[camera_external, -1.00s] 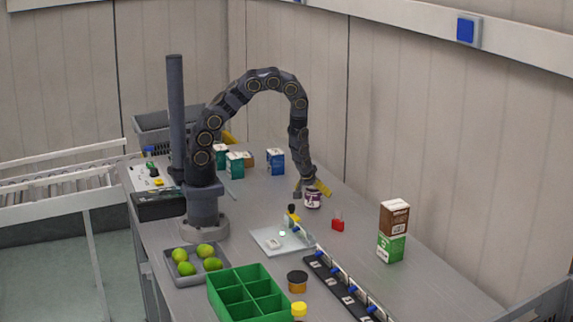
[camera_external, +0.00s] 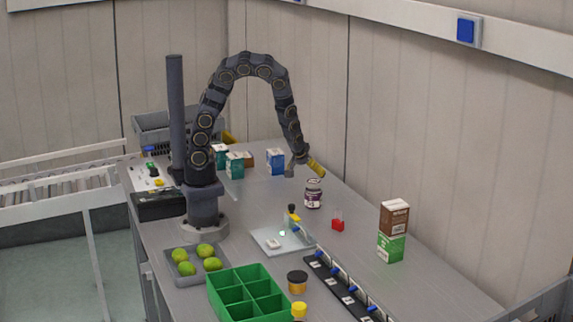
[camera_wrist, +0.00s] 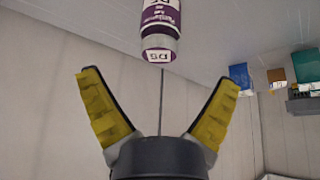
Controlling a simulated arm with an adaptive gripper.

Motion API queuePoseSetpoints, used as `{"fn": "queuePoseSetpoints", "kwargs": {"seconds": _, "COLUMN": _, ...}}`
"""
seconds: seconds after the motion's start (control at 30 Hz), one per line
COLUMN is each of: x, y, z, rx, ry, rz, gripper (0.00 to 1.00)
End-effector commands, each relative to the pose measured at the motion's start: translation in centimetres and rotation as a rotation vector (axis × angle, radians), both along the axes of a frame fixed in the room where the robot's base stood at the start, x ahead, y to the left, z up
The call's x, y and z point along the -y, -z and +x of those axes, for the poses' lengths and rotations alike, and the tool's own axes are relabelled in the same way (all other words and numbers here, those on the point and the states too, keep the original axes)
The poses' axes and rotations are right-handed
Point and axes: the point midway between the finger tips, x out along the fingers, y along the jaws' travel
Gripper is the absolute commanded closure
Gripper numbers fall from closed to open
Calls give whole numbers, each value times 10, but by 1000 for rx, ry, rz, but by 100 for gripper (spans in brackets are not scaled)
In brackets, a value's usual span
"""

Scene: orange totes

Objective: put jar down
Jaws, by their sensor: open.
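The jar (camera_external: 313,194) has a purple label and a pale lid. It stands upright on the grey table, right of the table's middle. In the wrist view the jar (camera_wrist: 160,22) shows at the top edge, beyond the fingertips and partly cut off. My gripper (camera_external: 303,168) is above and slightly left of the jar, apart from it. In the wrist view my gripper (camera_wrist: 162,82) has its two yellow fingers spread wide with nothing between them.
A brown box on a green box (camera_external: 391,247) stands to the right, with a small red item (camera_external: 338,224) nearer the jar. A black rack (camera_external: 345,287), a glass plate (camera_external: 270,247) and a green bin (camera_external: 235,275) are in front. Several cartons (camera_external: 275,161) stand behind.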

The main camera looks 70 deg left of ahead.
Motion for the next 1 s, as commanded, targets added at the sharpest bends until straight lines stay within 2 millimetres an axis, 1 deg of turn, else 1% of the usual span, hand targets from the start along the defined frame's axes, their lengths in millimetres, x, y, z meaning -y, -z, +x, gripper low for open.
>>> {"fn": "queuePoseSetpoints", "kwargs": {"seconds": 0.03, "x": 2, "y": -5, "z": -1, "rx": 5, "ry": 2, "rz": 0, "gripper": 9}}
{"fn": "queuePoseSetpoints", "kwargs": {"seconds": 0.1, "x": 3, "y": -9, "z": -3, "rx": 4, "ry": 1, "rz": -1, "gripper": 9}}
{"fn": "queuePoseSetpoints", "kwargs": {"seconds": 0.33, "x": 5, "y": -13, "z": -8, "rx": -9, "ry": 0, "rz": -8, "gripper": 9}}
{"fn": "queuePoseSetpoints", "kwargs": {"seconds": 0.4, "x": 7, "y": -18, "z": -12, "rx": -32, "ry": 10, "rz": -29, "gripper": 9}}
{"fn": "queuePoseSetpoints", "kwargs": {"seconds": 0.47, "x": 10, "y": -26, "z": -21, "rx": -72, "ry": 27, "rz": -63, "gripper": 9}}
{"fn": "queuePoseSetpoints", "kwargs": {"seconds": 0.57, "x": 19, "y": -48, "z": -45, "rx": -172, "ry": 93, "rz": -138, "gripper": 9}}
{"fn": "queuePoseSetpoints", "kwargs": {"seconds": 0.67, "x": 27, "y": -77, "z": -81, "rx": -286, "ry": 199, "rz": -208, "gripper": 9}}
{"fn": "queuePoseSetpoints", "kwargs": {"seconds": 0.7, "x": 28, "y": -89, "z": -98, "rx": -332, "ry": 247, "rz": -228, "gripper": 9}}
{"fn": "queuePoseSetpoints", "kwargs": {"seconds": 0.77, "x": 28, "y": -106, "z": -123, "rx": -396, "ry": 320, "rz": -249, "gripper": 9}}
{"fn": "queuePoseSetpoints", "kwargs": {"seconds": 0.8, "x": 26, "y": -118, "z": -140, "rx": -434, "ry": 368, "rz": -254, "gripper": 9}}
{"fn": "queuePoseSetpoints", "kwargs": {"seconds": 0.9, "x": 18, "y": -140, "z": -180, "rx": -525, "ry": 472, "rz": -254, "gripper": 9}}
{"fn": "queuePoseSetpoints", "kwargs": {"seconds": 1.0, "x": 9, "y": -156, "z": -211, "rx": -591, "ry": 545, "rz": -238, "gripper": 9}}
